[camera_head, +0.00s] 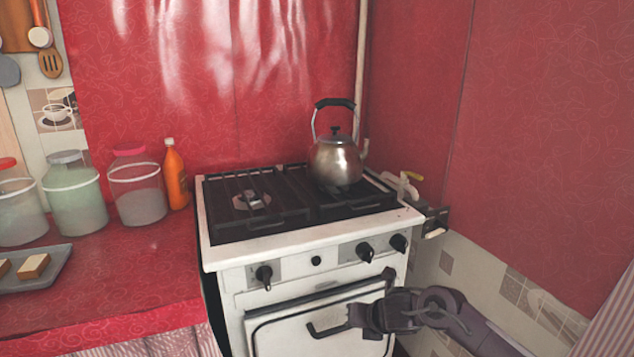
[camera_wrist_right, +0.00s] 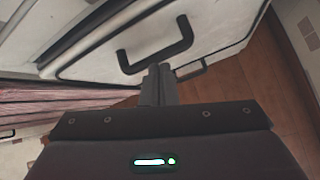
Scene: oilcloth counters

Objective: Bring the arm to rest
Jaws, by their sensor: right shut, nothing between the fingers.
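My right gripper (camera_head: 362,316) is in front of the white stove's (camera_head: 318,234) oven door, with its arm coming in from the lower right. In the right wrist view its two fingers (camera_wrist_right: 159,84) are pressed together with nothing between them. A dark U-shaped door handle (camera_head: 326,331) is just left of the gripper; it also shows in the right wrist view (camera_wrist_right: 157,62), right by the fingertips. I cannot tell whether they touch. My left gripper is not in view.
A steel kettle (camera_head: 337,160) stands on the stove's right rear. On the red counter (camera_head: 130,265) are glass jars (camera_head: 138,193), an orange bottle (camera_head: 175,176) and a tray (camera_head: 40,279) with bread. A red wall is behind and to the right. The wrist view shows brown floor (camera_wrist_right: 268,78).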

